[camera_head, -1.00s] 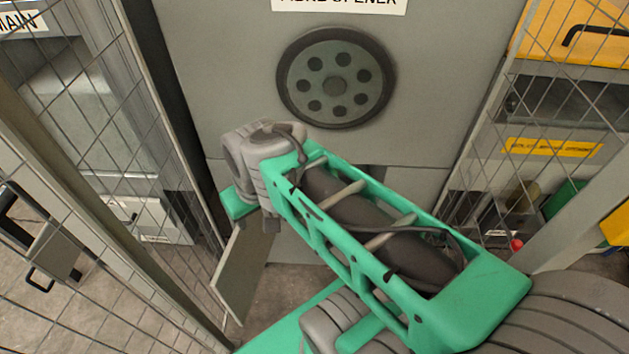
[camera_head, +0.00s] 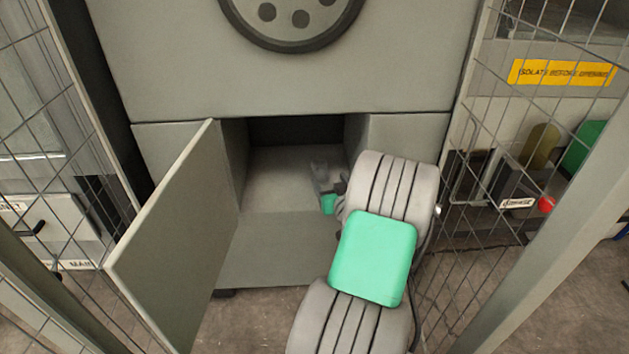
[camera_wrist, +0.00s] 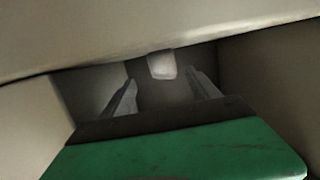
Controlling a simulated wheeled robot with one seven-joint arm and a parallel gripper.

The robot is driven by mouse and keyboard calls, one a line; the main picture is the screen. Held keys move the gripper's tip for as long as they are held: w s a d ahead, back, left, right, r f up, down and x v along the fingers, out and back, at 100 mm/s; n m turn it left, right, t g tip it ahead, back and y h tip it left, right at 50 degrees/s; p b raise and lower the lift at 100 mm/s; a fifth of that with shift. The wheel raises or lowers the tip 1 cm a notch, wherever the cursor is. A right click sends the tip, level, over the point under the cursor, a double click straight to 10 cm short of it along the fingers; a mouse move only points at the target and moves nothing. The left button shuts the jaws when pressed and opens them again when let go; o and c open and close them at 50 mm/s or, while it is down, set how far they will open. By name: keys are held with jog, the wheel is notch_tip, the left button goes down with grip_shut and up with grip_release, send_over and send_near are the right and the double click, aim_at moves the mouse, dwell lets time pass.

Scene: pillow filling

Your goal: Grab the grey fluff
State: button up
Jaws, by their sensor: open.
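In the wrist view a small pale grey lump (camera_wrist: 162,65), which may be the grey fluff, lies ahead of my gripper (camera_wrist: 163,82). The two fingers are spread apart with nothing between them. The lump shows beyond the tips, near the middle of the gap, and looks apart from both fingers. In the head view my gripper (camera_head: 325,180) is inside the opening of the grey cabinet (camera_head: 290,90), at its right side. My arm hides part of the opening there. I cannot clearly make out the fluff in the head view.
The cabinet door (camera_head: 175,245) stands open to the left. Compartment walls are close on both sides, and a pale surface (camera_wrist: 150,35) spans the top of the wrist view. Mesh fences (camera_head: 55,150) flank the cabinet. Grey floor lies in front.

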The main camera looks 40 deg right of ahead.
aim_at(323, 172)
jog(key=b+x, duration=0.1)
jog(key=x, duration=0.5)
jog(key=shift+w+a+b, duration=0.1)
jog(key=shift+a+b, duration=0.05)
jog(key=shift+b, duration=0.25)
jog(key=c, duration=1.4)
jog(key=shift+r, duration=0.2)
